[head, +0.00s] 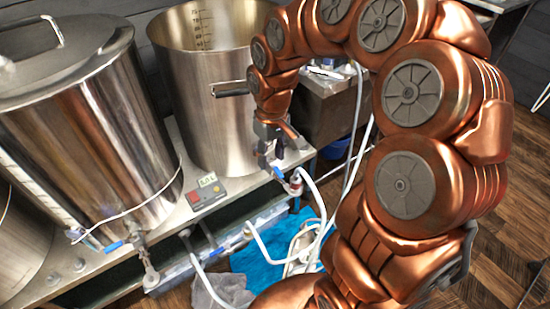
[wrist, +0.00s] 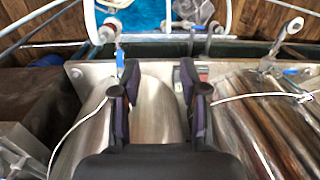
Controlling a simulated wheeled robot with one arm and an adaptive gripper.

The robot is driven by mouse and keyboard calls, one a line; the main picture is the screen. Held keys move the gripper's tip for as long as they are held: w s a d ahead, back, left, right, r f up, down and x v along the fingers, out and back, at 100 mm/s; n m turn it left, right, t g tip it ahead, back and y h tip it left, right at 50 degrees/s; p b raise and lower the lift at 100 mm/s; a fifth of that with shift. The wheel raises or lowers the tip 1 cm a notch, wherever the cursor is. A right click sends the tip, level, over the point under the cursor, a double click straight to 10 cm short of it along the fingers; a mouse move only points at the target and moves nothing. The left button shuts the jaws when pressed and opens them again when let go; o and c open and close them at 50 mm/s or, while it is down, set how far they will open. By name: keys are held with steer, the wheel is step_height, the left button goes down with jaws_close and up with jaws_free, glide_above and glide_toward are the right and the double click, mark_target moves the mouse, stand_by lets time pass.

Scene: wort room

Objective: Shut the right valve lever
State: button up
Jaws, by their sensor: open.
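The right valve lever (head: 279,173) is a small blue handle on the valve at the front of the right steel kettle (head: 205,110). In the wrist view the blue lever (wrist: 120,60) stands near the tip of the left-hand finger, lengthwise to the picture. My gripper (head: 272,158) is in front of the right kettle, close above the lever. In the wrist view my gripper (wrist: 160,78) has its two dark fingers apart with nothing between them. The lever appears outside the gap; whether a finger touches it I cannot tell.
The left kettle (head: 90,130) has its own valve with a blue lever (head: 113,246). A controller with a display (head: 206,190) sits on the bench between the kettles. White hoses (head: 258,240) hang from the valves. A blue cloth or mat (head: 262,262) lies below.

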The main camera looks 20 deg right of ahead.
steer(key=shift+s+a+r+p, duration=0.2)
steer(key=shift+s+r, duration=0.3)
steer(key=shift+s, duration=0.3)
steer(key=shift+s+a+r+p, duration=0.1)
steer(key=shift+s+a+r, duration=0.1)
steer(key=shift+s+r, duration=0.5)
steer(key=shift+s+a+r+p, duration=0.2)
steer(key=shift+s+r, duration=0.1)
steer(key=shift+s, duration=0.65)
